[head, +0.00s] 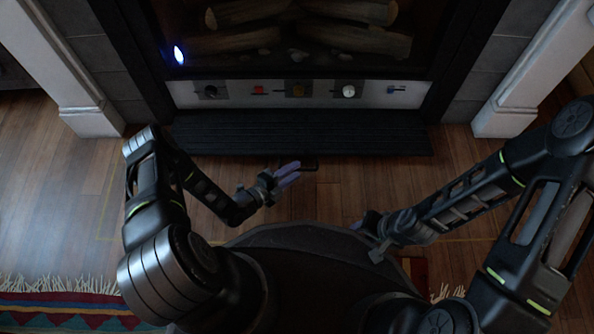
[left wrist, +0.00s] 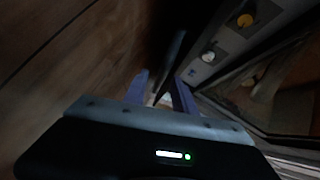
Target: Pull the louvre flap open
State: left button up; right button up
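The louvre flap (head: 300,134) is a dark, slatted panel below the fireplace's control strip.
The control strip (head: 320,92) with several knobs runs above the flap, below the fireplace logs (head: 300,40). White pillars (head: 85,95) stand at both sides. The wooden floor (head: 75,190) is clear; a fringed rug (head: 60,305) lies at the lower left.

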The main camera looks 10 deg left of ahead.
pick_arm(q)
jog(key=shift+x, duration=1.05)
jog(key=shift+c, duration=0.2)
grip_shut()
dwell(0.4)
